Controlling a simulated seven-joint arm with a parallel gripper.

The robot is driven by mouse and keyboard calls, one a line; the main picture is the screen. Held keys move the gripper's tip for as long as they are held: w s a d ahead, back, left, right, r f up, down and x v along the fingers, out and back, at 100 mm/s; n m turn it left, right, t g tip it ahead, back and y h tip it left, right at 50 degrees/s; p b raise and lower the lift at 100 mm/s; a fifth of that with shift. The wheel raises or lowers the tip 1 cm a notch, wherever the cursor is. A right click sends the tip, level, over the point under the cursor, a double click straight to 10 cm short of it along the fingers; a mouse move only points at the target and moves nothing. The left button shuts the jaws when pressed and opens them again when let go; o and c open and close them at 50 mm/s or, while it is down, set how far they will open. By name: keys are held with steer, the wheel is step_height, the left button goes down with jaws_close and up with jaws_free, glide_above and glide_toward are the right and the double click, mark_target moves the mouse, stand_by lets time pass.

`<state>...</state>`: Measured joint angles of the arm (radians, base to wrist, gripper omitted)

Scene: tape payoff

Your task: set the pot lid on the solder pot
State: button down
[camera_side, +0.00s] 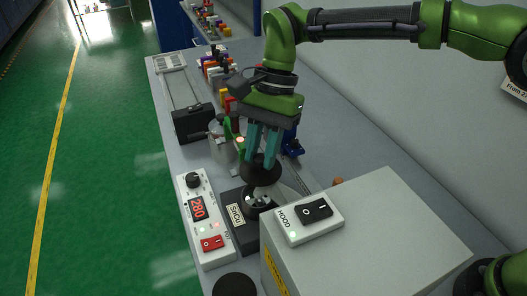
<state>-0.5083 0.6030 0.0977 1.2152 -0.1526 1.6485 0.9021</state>
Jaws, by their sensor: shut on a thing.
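My gripper (262,156) points down over the middle of the bench, with its teal fingers shut on the dark round pot lid (262,171). The lid is close above the solder pot (258,203). The pot is set in a dark block (240,222) with a label reading SnCu, and shiny solder shows in its opening. The lid looks roughly level. The exact gap between lid and pot is hard to tell from this angle.
A white controller (206,222) showing 280 stands left of the pot. A HOOD switch box (308,217) sits on a large grey box (370,240) at right. A black case (193,123) and coloured parts stand behind. A dark disc (235,285) lies in front.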

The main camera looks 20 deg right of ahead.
steer(key=shift+w+a+f, duration=0.2)
steer(key=shift+w+f, duration=0.1)
steer(key=shift+f, duration=3.15)
steer(key=shift+f, duration=0.35)
steer(key=c, duration=0.8)
jaws_free()
steer(key=o, duration=0.5)
steer(key=shift+o, duration=0.2)
